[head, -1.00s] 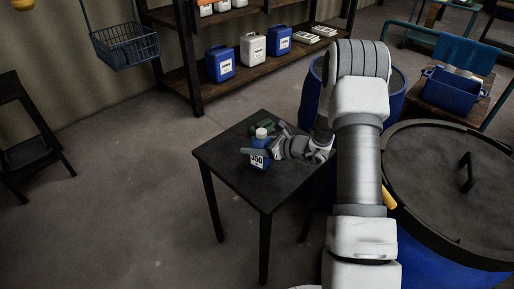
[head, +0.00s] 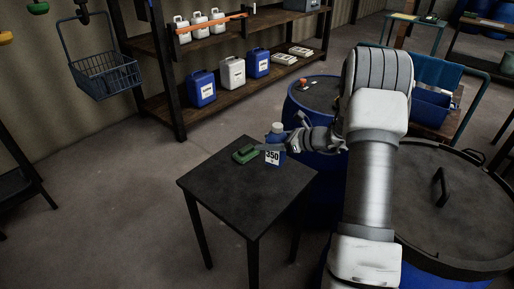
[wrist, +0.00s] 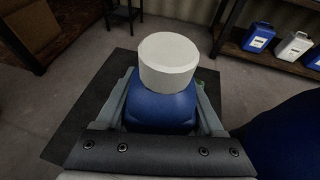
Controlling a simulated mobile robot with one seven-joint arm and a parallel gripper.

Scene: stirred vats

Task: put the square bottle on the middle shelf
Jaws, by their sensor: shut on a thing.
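The square bottle is blue with a pale cap and a white label reading 350 (head: 272,158). It is upright in the head view, at the far right edge of the small black table (head: 235,205). My gripper (head: 284,143) is shut on it. In the wrist view the blue bottle (wrist: 162,105) sits between my two fingers, its white cap toward the camera; its base is hidden. I cannot tell surely how high it is above the table. The rack's middle shelf (head: 260,22) is at the back, with several small white bottles at its left and an orange bar along its front.
A green object (head: 245,154) lies on the table. The lower shelf (head: 225,96) holds blue and white jugs. A blue drum (head: 318,115) with a red-topped item stands behind my arm, and a large lidded vat (head: 450,210) stands right. A wire basket (head: 106,74) hangs left of the rack.

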